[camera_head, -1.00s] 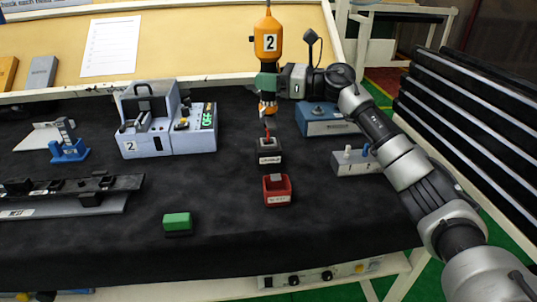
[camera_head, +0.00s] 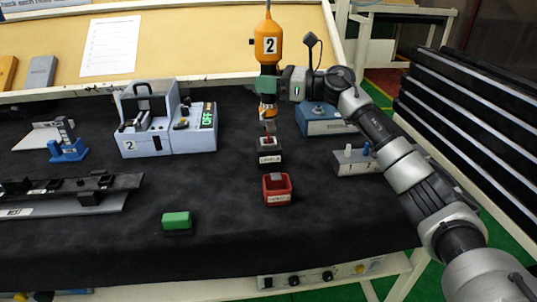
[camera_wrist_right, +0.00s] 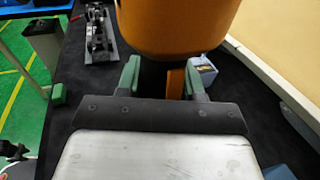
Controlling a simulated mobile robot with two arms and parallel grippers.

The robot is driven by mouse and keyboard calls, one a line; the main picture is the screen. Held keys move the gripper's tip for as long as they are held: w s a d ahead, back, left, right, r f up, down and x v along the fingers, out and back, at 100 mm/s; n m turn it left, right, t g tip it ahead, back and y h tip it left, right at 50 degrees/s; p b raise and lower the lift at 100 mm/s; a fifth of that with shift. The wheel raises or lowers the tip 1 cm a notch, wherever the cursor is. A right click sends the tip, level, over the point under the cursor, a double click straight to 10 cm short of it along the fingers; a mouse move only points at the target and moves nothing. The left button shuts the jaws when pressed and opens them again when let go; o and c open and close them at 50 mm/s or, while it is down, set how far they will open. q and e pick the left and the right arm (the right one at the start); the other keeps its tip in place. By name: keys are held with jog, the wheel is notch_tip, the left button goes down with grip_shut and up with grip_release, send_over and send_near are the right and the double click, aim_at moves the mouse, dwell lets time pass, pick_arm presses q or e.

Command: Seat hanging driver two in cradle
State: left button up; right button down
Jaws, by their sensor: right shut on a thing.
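The orange hanging driver (camera_head: 269,46) marked 2 hangs upright over the right half of the bench. My right gripper (camera_head: 268,85) is shut on its narrower lower part. In the right wrist view, the green fingers (camera_wrist_right: 162,80) stand on both sides of this part, under the wide orange body (camera_wrist_right: 175,25). The driver's lower end points down just above a small black block (camera_head: 269,158). A grey-blue unit (camera_head: 142,145) marked 2, with a dark holder on top, stands to the left; I cannot tell whether it is the cradle. My left gripper is not in view.
A red bin (camera_head: 278,198) stands in front of the black block. A blue box (camera_head: 325,125) and a grey switch box (camera_head: 352,168) lie near my right arm. A green block (camera_head: 177,222) sits at the front. Dark bare mat (camera_head: 110,240) lies front left.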

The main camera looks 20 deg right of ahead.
aim_at(267, 98)
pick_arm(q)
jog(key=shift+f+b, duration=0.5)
pick_arm(e)
jog(key=shift+f, duration=0.7)
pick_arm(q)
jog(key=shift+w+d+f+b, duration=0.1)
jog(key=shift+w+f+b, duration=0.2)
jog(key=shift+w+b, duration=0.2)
pick_arm(e)
jog(key=shift+f, duration=0.6)
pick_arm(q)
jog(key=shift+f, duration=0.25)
pick_arm(e)
jog(key=shift+f, duration=0.35)
pick_arm(q)
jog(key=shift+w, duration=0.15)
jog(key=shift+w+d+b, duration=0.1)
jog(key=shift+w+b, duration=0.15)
jog(key=shift+b, duration=0.05)
pick_arm(e)
jog(key=shift+f, duration=0.1)
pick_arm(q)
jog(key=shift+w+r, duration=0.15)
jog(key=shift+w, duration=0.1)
pick_arm(e)
jog(key=shift+f, duration=0.2)
